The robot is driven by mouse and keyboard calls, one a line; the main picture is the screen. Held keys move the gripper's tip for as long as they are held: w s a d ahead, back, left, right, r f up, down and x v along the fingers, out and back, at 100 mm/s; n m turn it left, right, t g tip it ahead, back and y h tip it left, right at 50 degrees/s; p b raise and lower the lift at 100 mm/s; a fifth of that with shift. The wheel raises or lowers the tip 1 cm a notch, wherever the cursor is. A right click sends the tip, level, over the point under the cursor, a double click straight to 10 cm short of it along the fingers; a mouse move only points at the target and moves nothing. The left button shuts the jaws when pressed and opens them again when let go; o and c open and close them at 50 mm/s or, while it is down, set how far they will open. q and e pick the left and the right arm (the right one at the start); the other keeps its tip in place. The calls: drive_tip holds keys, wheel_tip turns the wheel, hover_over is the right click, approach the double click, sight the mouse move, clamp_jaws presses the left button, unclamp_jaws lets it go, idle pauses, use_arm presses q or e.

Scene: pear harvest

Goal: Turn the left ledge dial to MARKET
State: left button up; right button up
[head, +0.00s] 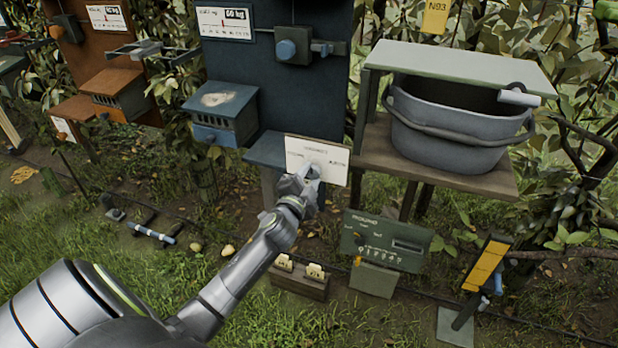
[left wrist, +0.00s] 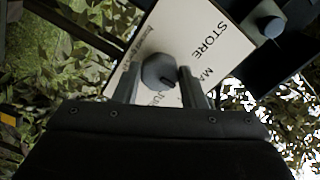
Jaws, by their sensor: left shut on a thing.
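The ledge dial has a white label plate (head: 330,155) on the front of a blue-grey ledge, in the middle of the head view. In the left wrist view the plate (left wrist: 205,35) reads STORE, with partly covered words starting MA and JU. The round grey knob (left wrist: 159,71) is between my left gripper's two fingers. A dark notch on the knob faces the lower right of that view; I cannot tell the exact setting. My left gripper (head: 309,172) is shut on the knob and hides it in the head view. My right gripper is out of view.
A grey bucket (head: 455,135) stands on a wooden shelf at the right. A green counter panel (head: 385,240) and a yellow-topped post (head: 486,264) stand lower right. A blue box (head: 220,112) is left of the plate. Open grass lies at the lower left.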

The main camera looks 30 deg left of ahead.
use_arm(q)
drive_tip(key=o, duration=1)
drive_tip(key=shift+s, duration=0.1)
drive_tip(key=shift+b+v, duration=1.2)
drive_tip(key=shift+v, duration=7.45)
drive_tip(key=shift+f, duration=0.1)
